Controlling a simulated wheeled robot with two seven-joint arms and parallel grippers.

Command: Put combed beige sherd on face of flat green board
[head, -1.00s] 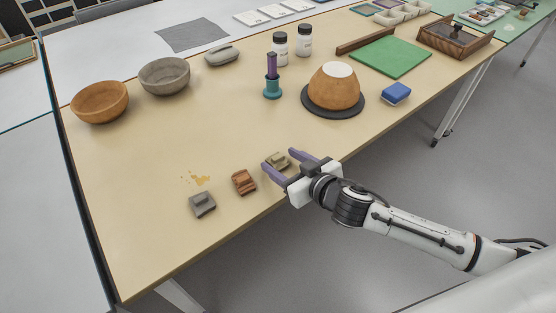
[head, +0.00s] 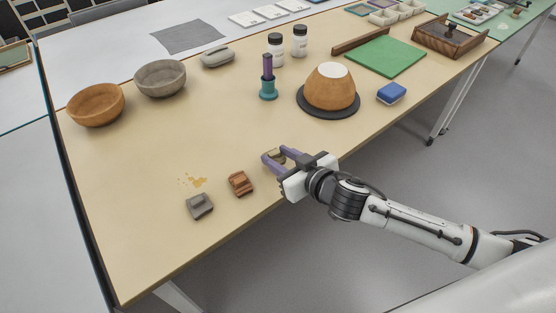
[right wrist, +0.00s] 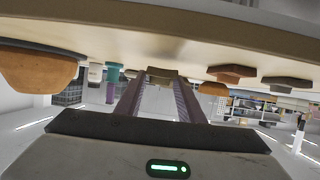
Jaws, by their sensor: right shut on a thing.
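The beige sherd (head: 275,155) is at the near edge of the tan table, between the purple fingers of my right gripper (head: 277,158). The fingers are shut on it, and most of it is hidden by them. It also shows between the fingertips in the right wrist view (right wrist: 161,74), where the scene is upside down. I cannot tell whether the sherd is still touching the table. The flat green board (head: 386,56) lies at the far right of the table, its face bare. My left gripper is in neither view.
A reddish-brown sherd (head: 240,183) and a grey sherd (head: 199,206) lie left of my gripper. The domed pot (head: 331,88) on its dark disc and a blue block (head: 391,93) stand between gripper and board.

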